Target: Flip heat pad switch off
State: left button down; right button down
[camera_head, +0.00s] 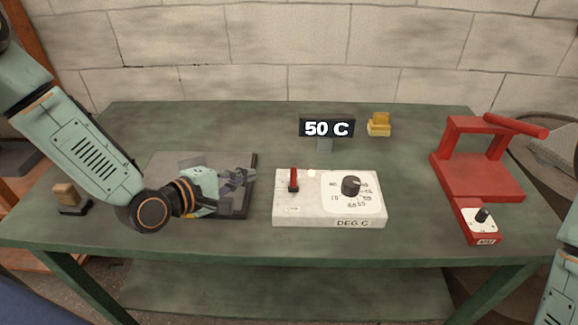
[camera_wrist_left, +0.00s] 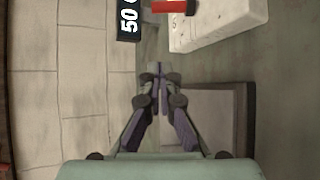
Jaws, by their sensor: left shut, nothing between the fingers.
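The heat pad control box (camera_head: 330,210) is white and sits at the front middle of the bench. Its red switch lever (camera_head: 293,180) stands upright at the left of the box top, and a black dial (camera_head: 351,186) is to its right. The red lever also shows at the top of the left wrist view (camera_wrist_left: 174,6). A dark flat pad (camera_head: 190,162) lies left of the box. My left gripper (camera_head: 250,176) is shut and empty above the pad, left of the lever and apart from it. My right gripper is out of view.
A display reading 50 C (camera_head: 327,128) stands behind the box. A yellow block (camera_head: 379,124) is at the back. A red frame with a handle (camera_head: 480,170) is at the right. A wooden-topped item (camera_head: 68,198) is at the left edge.

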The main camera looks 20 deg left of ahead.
aim_at(294, 177)
pick_arm(q)
jog(key=shift+w, duration=0.15)
jog(key=shift+s+a, duration=0.25)
jog(key=shift+a, duration=0.05)
jog(key=shift+s+a, duration=0.15)
jog(key=shift+s, duration=0.15)
jog(key=b+x, duration=0.1)
jog(key=x, duration=0.2)
jog(key=shift+w+d+f, duration=0.1)
jog(key=shift+w+d, duration=0.05)
jog(key=shift+d, duration=0.15)
jog(key=shift+w+d+f, duration=0.1)
jog(key=shift+w+f, duration=0.15)
jog(key=shift+w, duration=0.4)
jog(key=b+x, duration=0.1)
jog(key=x, duration=0.5)
jog(key=shift+d+r, duration=0.1)
jog(key=shift+r, duration=0.05)
jog(key=shift+s+d+r+p, duration=0.4)
jog(key=shift+s+d+r, duration=0.25)
jog(key=shift+s+d, duration=0.3)
jog(key=shift+s+d+r, duration=0.2)
jog(key=shift+s+d, duration=0.2)
jog(key=shift+d, duration=0.05)
jog(key=shift+w, duration=0.15)
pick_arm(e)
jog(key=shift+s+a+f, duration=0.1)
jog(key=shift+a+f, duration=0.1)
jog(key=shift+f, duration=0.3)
